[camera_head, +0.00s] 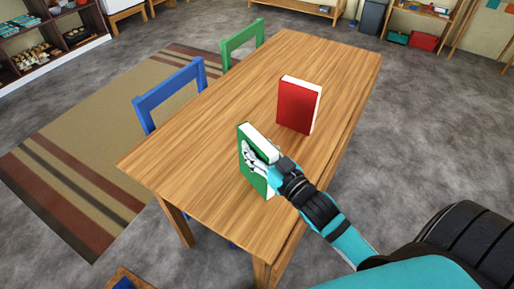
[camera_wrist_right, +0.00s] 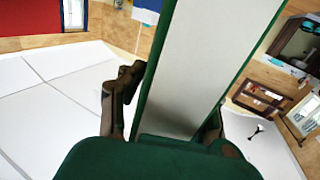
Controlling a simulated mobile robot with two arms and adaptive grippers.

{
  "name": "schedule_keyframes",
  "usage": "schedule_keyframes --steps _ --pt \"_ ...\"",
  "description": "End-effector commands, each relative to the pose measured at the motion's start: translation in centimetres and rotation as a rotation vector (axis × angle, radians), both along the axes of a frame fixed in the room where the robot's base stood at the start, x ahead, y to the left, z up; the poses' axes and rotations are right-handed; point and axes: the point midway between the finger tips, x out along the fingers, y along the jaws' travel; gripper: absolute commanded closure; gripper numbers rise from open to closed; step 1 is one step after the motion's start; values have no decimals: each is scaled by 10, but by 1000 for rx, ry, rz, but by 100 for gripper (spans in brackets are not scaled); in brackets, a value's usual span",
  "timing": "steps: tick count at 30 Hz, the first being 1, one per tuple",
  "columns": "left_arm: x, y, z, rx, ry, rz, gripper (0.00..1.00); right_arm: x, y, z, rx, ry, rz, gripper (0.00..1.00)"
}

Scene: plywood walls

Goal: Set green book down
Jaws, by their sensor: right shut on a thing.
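The green book (camera_head: 250,178) stands upright at the near part of the wooden table (camera_head: 205,135), its white pages facing up and right. My right gripper (camera_head: 260,160) is shut on it near its upper part. In the right wrist view the green book (camera_wrist_right: 205,70) runs between the fingers of my right gripper (camera_wrist_right: 165,115), one on each side. I cannot tell whether the book's lower edge touches the table or hangs just above it. My left gripper is in neither view.
A red book (camera_head: 298,106) stands upright on the table beyond the green one. A blue chair (camera_head: 170,90) and a green chair (camera_head: 242,40) are along the table's left side. The tabletop left of the books is clear. A striped rug (camera_head: 75,150) lies on the floor.

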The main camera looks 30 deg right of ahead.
Motion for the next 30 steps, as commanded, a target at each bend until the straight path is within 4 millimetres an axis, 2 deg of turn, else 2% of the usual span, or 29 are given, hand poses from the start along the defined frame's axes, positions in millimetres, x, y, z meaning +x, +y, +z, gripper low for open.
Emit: schedule_keyframes --steps 10,11,16,26,30 --pt "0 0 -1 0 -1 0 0 0 0 -2 1 -4 0 100" --pt "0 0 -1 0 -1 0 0 0 0 -4 0 0 0 66" --pt "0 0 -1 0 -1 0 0 0 0 -3 0 0 0 44" --pt "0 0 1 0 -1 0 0 0 0 1 -1 -2 1 44" --pt "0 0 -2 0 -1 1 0 -17 -2 -3 -1 4 0 44"
